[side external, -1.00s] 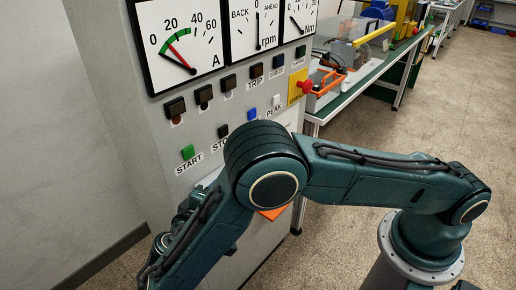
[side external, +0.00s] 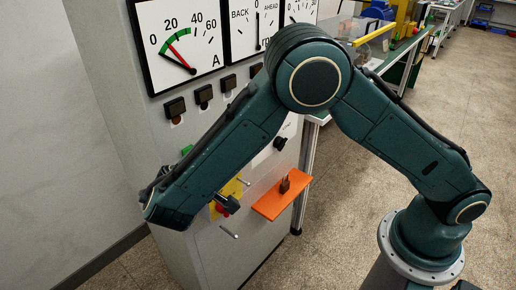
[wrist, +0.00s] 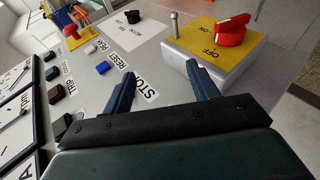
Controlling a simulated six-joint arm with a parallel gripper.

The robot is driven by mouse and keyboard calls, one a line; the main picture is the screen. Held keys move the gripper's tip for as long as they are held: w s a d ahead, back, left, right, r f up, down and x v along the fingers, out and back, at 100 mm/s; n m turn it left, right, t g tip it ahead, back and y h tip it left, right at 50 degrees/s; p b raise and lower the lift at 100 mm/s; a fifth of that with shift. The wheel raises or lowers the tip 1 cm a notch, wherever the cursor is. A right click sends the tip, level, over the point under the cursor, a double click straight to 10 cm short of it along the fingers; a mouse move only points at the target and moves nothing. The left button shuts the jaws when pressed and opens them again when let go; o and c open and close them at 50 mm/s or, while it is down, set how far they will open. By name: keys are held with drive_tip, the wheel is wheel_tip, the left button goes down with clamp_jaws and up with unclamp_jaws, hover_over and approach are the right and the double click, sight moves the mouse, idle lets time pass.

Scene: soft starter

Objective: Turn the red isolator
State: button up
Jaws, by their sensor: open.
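The red isolator handle (wrist: 233,30) sits on a yellow plate (wrist: 204,38) marked OFF, on a pale box on the panel. In the side view only part of its yellow plate (side external: 232,189) and a bit of red show past my arm. My gripper (wrist: 160,72) is open and empty. Its fingers are apart, short of the isolator box and to the left of the red handle in the wrist view. I see no contact with the handle. My forearm hides most of the gripper in the side view.
A metal pin (wrist: 174,28) stands beside the yellow plate. An orange shelf (side external: 268,208) with a padlock (side external: 285,185) juts from the cabinet. Several buttons, a black knob (wrist: 132,17) and a red emergency stop (wrist: 71,31) are on the panel. Open floor lies at right.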

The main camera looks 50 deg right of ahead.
drive_tip(key=s+d+r+m+g+y, duration=0.15)
drive_tip(key=s+d+r+y, duration=0.45)
drive_tip(key=d+r, duration=0.7)
drive_tip(key=s+d+r+t+y, duration=0.1)
drive_tip(key=s+r+t+y, duration=0.1)
drive_tip(key=s, duration=0.7)
drive_tip(key=s+d+r+t+y, duration=0.1)
drive_tip(key=s+r+y, duration=0.15)
drive_tip(key=s, duration=0.65)
drive_tip(key=w+a+f+y, duration=0.1)
drive_tip(key=w+a+f, duration=0.5)
drive_tip(key=w+f, duration=0.2)
drive_tip(key=w+a+f+m+g, duration=0.1)
drive_tip(key=w+a+f, duration=0.5)
drive_tip(key=w+f, duration=0.3)
drive_tip(key=shift+w+a+y, duration=0.2)
drive_tip(key=shift+w+y, duration=0.15)
drive_tip(key=shift+w, duration=0.4)
drive_tip(key=shift+f, duration=0.15)
